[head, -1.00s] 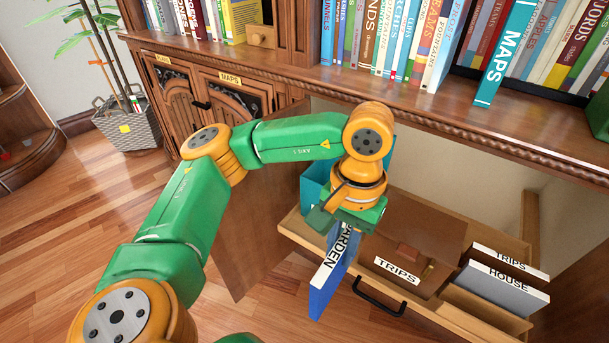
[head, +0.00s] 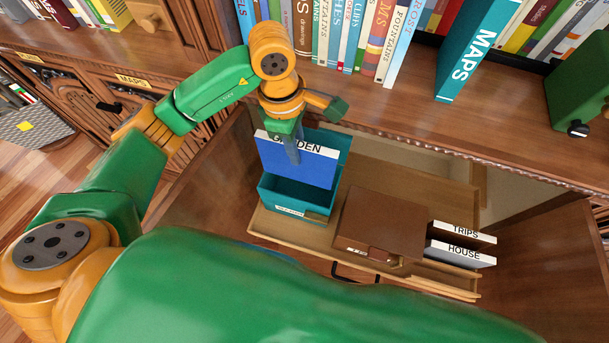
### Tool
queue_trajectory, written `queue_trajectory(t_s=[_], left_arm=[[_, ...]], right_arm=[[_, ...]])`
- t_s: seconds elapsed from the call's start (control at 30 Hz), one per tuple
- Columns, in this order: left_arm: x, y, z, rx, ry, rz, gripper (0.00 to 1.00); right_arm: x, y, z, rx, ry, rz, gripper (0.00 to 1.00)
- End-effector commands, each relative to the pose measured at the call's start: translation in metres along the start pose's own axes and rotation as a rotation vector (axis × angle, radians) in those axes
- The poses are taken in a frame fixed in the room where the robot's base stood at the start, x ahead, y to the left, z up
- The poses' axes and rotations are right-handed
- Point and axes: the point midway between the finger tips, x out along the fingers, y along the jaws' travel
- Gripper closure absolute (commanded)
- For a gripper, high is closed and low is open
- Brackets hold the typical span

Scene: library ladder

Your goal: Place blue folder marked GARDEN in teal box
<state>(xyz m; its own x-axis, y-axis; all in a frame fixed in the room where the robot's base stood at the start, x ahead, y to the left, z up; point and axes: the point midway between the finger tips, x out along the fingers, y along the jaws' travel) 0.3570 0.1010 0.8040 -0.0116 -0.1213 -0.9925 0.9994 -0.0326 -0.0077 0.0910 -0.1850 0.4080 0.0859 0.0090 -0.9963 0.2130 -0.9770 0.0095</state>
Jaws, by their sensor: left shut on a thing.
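The blue folder marked GARDEN (head: 298,172) hangs upright from my left gripper (head: 293,150), with its white label strip along the top edge partly covered by a finger. The gripper is shut on the folder's top edge. The teal box (head: 290,208) stands at the left end of the pulled-out drawer (head: 380,262), open at the top. The folder is over the box, and its lower edge shows in front of the box's back wall. I cannot tell how deep it reaches in. My right gripper is not in view.
A brown case (head: 380,222) lies in the drawer's middle, with folders marked TRIPS (head: 465,233) and HOUSE (head: 460,254) at its right. A teal MAPS book (head: 475,50) leans out on the shelf above. My own green arm link fills the bottom.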

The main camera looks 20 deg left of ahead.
Motion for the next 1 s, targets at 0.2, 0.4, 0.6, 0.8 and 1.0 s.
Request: queue_trajectory(t_s=[0.2,0.4,0.6,0.8,1.0], left_arm=[[0.061,-0.002,-0.008,-0.003,0.000,-0.008,1.00],[0.109,-0.002,-0.014,-0.001,0.001,-0.007,1.00],[0.134,-0.001,-0.017,0.001,0.000,-0.002,1.00],[0.169,-0.001,-0.021,0.002,0.001,-0.003,1.00],[0.170,-0.001,-0.021,0.003,0.000,0.000,1.00]], right_arm=[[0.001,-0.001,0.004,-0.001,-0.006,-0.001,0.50],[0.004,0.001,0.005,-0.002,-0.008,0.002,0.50],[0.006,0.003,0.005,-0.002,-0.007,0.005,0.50],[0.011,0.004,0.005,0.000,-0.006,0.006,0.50],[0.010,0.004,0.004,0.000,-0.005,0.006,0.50]])
